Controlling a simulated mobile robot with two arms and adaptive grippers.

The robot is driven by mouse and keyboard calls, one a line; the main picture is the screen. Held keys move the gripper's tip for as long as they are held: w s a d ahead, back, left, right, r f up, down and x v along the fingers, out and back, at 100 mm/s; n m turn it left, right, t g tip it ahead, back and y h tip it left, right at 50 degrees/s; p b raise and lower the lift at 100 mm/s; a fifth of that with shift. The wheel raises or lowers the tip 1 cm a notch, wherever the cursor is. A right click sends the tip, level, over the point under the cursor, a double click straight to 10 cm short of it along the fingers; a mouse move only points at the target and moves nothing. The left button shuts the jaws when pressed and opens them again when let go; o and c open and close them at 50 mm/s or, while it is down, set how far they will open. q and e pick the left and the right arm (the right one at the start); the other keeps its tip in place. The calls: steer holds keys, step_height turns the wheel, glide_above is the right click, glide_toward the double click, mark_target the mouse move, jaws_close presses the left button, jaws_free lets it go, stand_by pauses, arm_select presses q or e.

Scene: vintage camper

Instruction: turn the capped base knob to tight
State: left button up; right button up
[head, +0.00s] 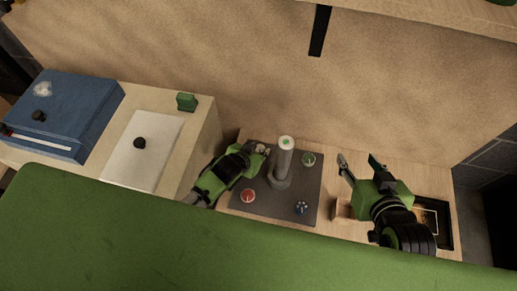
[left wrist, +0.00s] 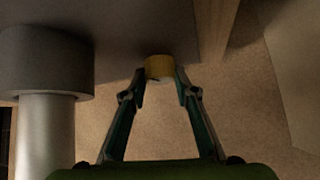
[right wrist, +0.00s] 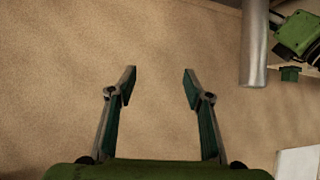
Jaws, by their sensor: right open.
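A dark grey base plate (head: 235,205) lies on the wooden table, with an upright grey post (head: 282,165) near its middle. The post's top shows white and green. A red knob (head: 248,196), a blue knob (head: 302,207) and a green knob (head: 308,159) sit at three corners. A yellow knob (left wrist: 159,67) sits at the remaining corner, largely hidden by my gripper in the head view. My left gripper (head: 264,149) has its fingertips closed on both sides of it. My right gripper (head: 358,161) is open and empty, right of the plate. I cannot tell which knob is capped.
A wooden block (head: 342,210) and a dark tray (head: 447,238) lie near my right arm. On the left counter are a blue box (head: 75,105), a white board (head: 128,170) with a black knob, and a small green object (head: 187,102). A tan wall stands behind.

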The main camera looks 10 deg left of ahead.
arm_select(q)
steer(key=shift+c, duration=0.7)
steer(key=shift+m+h+p, duration=0.6)
steer(key=shift+m+p, duration=0.1)
steer(key=shift+p, duration=0.25)
arm_select(e)
steer(key=s+d+f+g+h, duration=0.1)
steer(key=s+d+f+g, duration=0.2)
steer(key=s, duration=0.6)
step_height(320, 180, down, 3)
steer(key=shift+f+g, duration=0.1)
steer(key=shift+g, duration=1)
arm_select(q)
steer(key=o, duration=1.1)
arm_select(e)
steer(key=shift+d, duration=0.1)
arm_select(q)
steer(key=shift+s+a+r, duration=0.1)
steer(key=shift+s+a+r, duration=0.1)
steer(key=shift+s+r, duration=0.05)
steer(key=shift+s, duration=0.05)
steer(key=v, duration=1.1)
steer(key=shift+w+r, duration=0.1)
steer(key=shift+r, duration=0.15)
